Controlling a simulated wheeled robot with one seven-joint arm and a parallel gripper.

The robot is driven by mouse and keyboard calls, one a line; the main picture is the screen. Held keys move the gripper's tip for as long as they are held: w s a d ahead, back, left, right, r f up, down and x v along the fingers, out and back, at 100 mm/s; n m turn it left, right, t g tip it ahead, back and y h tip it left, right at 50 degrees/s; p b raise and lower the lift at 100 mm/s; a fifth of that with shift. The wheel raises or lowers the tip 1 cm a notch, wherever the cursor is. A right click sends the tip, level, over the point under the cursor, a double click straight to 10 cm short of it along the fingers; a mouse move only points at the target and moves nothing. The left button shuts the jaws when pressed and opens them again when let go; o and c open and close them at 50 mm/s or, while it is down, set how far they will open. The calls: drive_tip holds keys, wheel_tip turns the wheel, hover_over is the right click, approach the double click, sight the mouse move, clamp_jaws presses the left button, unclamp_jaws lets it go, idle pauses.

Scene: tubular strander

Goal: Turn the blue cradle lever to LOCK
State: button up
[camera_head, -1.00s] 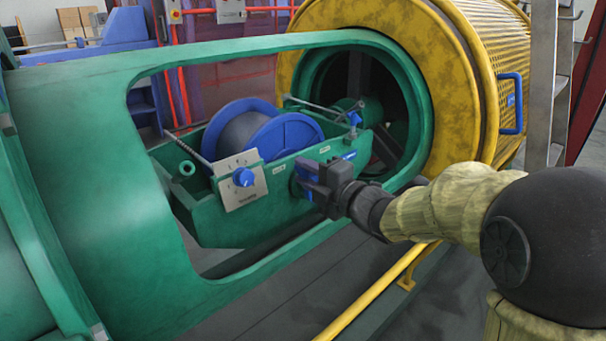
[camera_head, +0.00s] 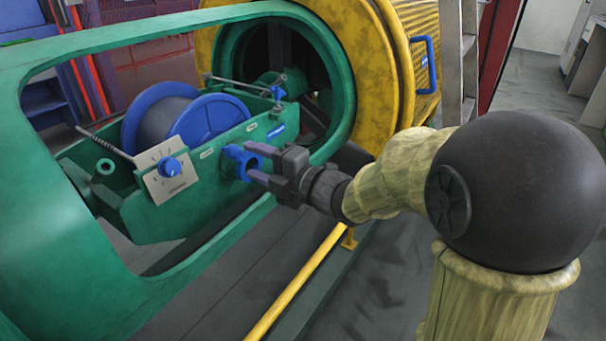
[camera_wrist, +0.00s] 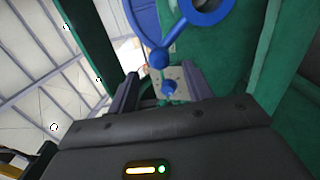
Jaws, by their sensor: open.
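The blue cradle lever (camera_head: 234,154) is on the near side wall of the green cradle (camera_head: 212,184). In the wrist view its blue ring shows at the top, with a rod running down-left to a ball end (camera_wrist: 158,58). My gripper (camera_head: 254,166) is open beside the lever, to its right in the head view, with fingers pointing left. In the wrist view my gripper (camera_wrist: 158,88) has nothing clamped between its fingers. The ball appears just above the gap. Contact with the lever cannot be told. Small label plates (camera_head: 206,153) beside the lever are unreadable.
A blue knob on a pale plate (camera_head: 158,187) is at the cradle's left end. A blue spool (camera_head: 205,118) sits in the cradle. The green tube frame (camera_head: 60,262) surrounds the opening. A yellow rail (camera_head: 300,278) runs low in front; a ladder (camera_head: 458,65) stands at right.

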drive_tip(key=p+v, duration=0.2)
drive_tip(key=v, duration=0.9)
drive_tip(key=shift+d, duration=0.15)
drive_tip(key=shift+w, duration=0.1)
drive_tip(key=w+d+f+m+h+p, duration=0.2)
drive_tip(key=d+f+m+h, duration=0.1)
drive_tip(key=d+m+h, duration=0.4)
drive_tip(key=w+d+f+m+h+p, duration=0.25)
drive_tip(key=m+h, duration=0.25)
drive_tip(key=m, duration=0.4)
drive_tip(key=s+d+f+m+g+h+p, duration=0.1)
drive_tip(key=s+f+m+g+p, duration=0.1)
drive_tip(key=s+m+g, duration=0.4)
drive_tip(key=s+d+f+m+g+h+p, duration=0.1)
drive_tip(key=s+f+m+g+p, duration=0.15)
drive_tip(key=s+m, duration=0.55)
wheel_tip(320, 180, up, 37)
drive_tip(key=n+p, duration=0.1)
drive_tip(key=p, duration=3.6)
drive_tip(key=shift+s+p, duration=0.25)
drive_tip(key=shift+p, duration=0.15)
